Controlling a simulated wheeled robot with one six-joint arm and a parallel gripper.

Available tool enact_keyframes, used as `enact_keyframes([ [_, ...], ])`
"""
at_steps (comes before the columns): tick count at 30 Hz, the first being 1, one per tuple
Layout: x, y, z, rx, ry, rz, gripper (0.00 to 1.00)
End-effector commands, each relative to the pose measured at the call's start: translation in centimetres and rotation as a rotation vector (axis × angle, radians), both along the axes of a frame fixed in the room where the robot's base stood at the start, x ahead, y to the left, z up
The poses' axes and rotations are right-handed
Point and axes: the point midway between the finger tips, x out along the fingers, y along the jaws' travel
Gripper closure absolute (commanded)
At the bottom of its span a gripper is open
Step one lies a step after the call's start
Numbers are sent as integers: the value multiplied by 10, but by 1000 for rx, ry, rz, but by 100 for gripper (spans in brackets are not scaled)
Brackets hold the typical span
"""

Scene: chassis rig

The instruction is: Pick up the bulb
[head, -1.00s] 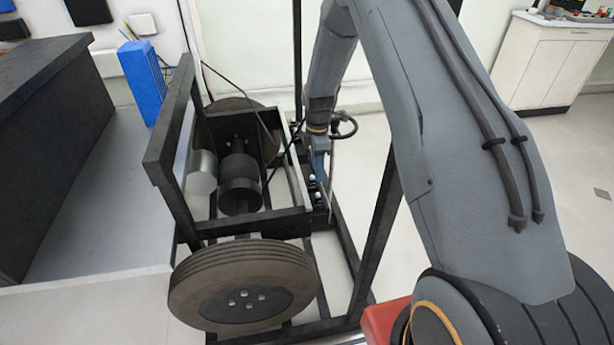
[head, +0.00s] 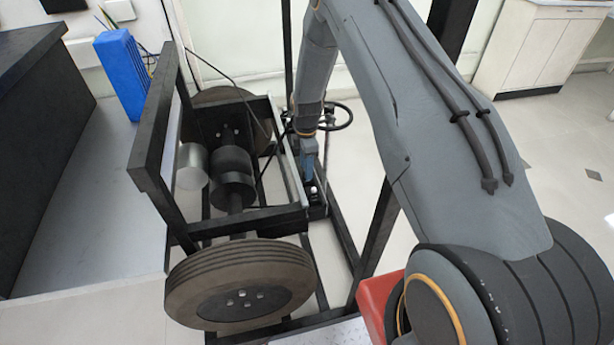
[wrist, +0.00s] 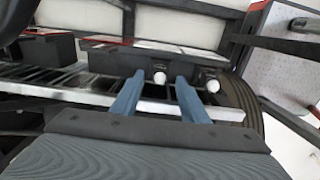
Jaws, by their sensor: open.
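A small round white bulb (wrist: 159,77) sits at a dark box-like holder in the wrist view, between the tips of my two blue fingers. My gripper (wrist: 160,83) is open, with one finger on each side of this bulb; I cannot tell whether either touches it. A second white bulb (wrist: 212,86) shows to the right, outside the right finger. In the head view my gripper (head: 309,172) points down at the right side of the chassis frame, and a small white bulb (head: 313,188) shows just below it. The gripper partly hides that spot.
The dark chassis frame (head: 152,170) has a large wheel (head: 240,284) in front and a steering wheel (head: 337,117) behind my gripper. Dark frame bars and a light metal rail (wrist: 70,84) lie close around the fingers. Open floor is on the right.

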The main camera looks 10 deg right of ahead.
Motion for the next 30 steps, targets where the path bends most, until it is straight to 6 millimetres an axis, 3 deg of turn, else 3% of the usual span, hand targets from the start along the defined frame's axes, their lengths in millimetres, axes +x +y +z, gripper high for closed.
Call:
enact_keyframes([
  [4,0,-1,-12,0,-1,-2,59],
  [11,0,-2,-14,0,-1,-3,59],
  [12,0,-2,-14,0,-1,-3,61],
  [19,0,-3,-13,0,-1,-4,100],
  [30,1,-3,-6,0,-2,-4,100],
])
